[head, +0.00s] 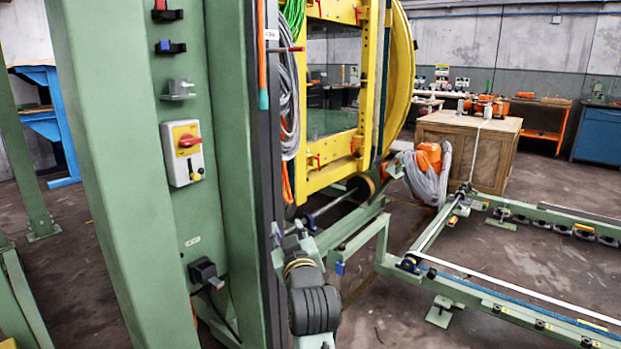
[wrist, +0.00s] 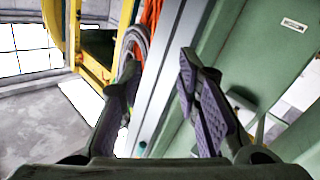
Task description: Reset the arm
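My gripper (wrist: 158,66) is open in the wrist view. Its two dark fingers with purple-grey pads stand apart, and nothing shows between them but the background. In the head view, my gripper (head: 291,242) is small at the lower middle, beside the tall green post (head: 110,150). My dark grey arm end is below it, at the bottom of the picture, and the rest of the arm is out of view. From the head view I cannot tell whether the fingers touch the post.
A switch box (head: 182,152) with a red handle is on the post. Grey cables (head: 289,95) hang by the yellow ring frame (head: 335,175). A low green rail frame (head: 500,290) lies right, with a wooden crate (head: 465,150) behind. Bare floor (head: 390,325) shows between.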

